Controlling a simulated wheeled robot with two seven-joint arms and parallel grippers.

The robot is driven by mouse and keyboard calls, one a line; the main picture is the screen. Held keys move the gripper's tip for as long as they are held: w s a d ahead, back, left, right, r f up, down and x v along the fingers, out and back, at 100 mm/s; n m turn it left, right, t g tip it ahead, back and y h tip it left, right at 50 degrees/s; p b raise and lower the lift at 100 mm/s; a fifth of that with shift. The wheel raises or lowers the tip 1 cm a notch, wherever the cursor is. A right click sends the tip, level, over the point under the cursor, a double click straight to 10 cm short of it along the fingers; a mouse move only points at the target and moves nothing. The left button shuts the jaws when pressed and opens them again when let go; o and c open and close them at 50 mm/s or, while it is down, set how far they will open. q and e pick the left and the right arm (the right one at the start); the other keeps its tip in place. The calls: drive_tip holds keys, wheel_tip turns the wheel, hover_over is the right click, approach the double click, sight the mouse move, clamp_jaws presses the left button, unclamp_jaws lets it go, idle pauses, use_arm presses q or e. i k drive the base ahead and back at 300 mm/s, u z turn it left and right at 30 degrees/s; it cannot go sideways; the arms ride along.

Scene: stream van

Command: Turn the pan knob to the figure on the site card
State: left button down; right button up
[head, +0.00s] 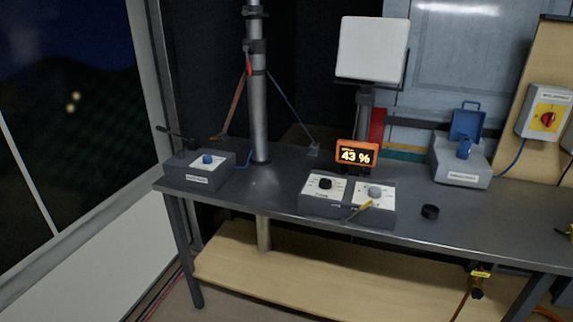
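A grey control box with a white top plate (349,190) stands on the bench, with a black knob (325,183) on its left and a grey knob (374,192) on its right. The labels are too small to read, so I cannot tell which is the pan knob. A yellow-ended piece (360,209) lies across the box's front edge. I cannot make out a site card with a figure. Neither of my grippers shows in the head view.
A white panel (372,50) stands behind. A red-yellow switch (548,117) is on the right.

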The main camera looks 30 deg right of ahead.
sight(324, 184)
drive_tip(key=z, duration=0.4)
drive_tip(key=i, duration=0.95)
drive_tip(key=z, duration=0.6)
